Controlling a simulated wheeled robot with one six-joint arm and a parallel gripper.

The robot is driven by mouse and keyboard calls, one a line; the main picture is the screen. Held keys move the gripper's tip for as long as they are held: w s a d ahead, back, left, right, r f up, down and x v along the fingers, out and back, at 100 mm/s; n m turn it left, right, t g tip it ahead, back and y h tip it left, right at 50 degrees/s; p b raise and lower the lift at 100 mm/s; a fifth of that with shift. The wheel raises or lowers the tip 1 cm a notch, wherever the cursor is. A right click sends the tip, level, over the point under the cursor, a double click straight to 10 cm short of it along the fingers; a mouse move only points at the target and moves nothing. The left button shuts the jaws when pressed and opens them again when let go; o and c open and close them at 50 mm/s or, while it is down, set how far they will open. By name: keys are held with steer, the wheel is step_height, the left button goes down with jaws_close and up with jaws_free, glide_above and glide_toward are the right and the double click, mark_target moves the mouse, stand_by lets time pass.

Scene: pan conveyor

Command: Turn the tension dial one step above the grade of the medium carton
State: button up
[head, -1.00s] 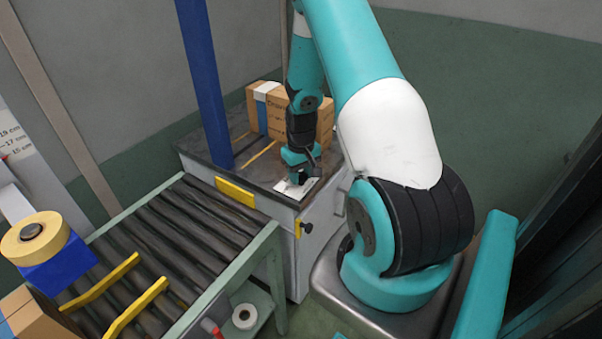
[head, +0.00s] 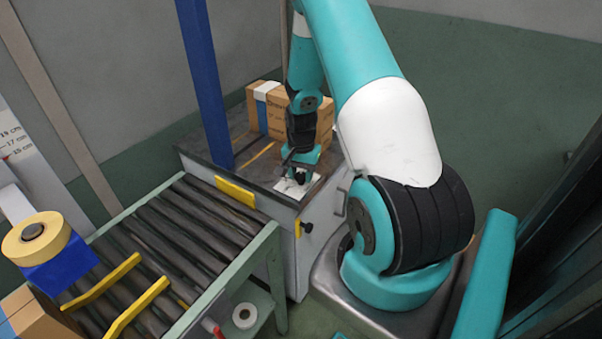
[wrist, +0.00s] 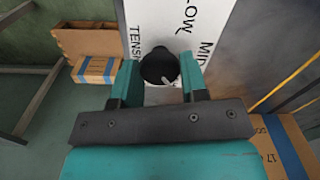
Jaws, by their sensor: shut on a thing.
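The tension dial (wrist: 159,66) is a round black knob with a pale pointer mark, on a white label plate (wrist: 192,25). In the wrist view the plate shows "TENS", "LOW" and part of "MID"; the rest is cut off or hidden. My gripper (wrist: 158,80) is shut on the dial, one finger on each side. In the head view my gripper (head: 298,178) is over the white plate on the grey cabinet top, and the dial is mostly hidden. A brown carton with a blue band (head: 284,108) stands behind my gripper; I cannot tell whether it is the medium one.
A roller conveyor (head: 185,232) with yellow guides runs left of the cabinet. A blue post (head: 205,80) rises beside my arm. A tape roll (head: 35,238) sits at the left over a blue block. A height scale (head: 18,150) stands at the far left.

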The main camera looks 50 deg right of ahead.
mark_target(301, 175)
steer(key=shift+m, duration=0.6)
steer(key=o, duration=0.9)
steer(key=shift+r, duration=0.1)
step_height(301, 175, up, 17)
steer(key=shift+r, duration=0.15)
stand_by(0.4)
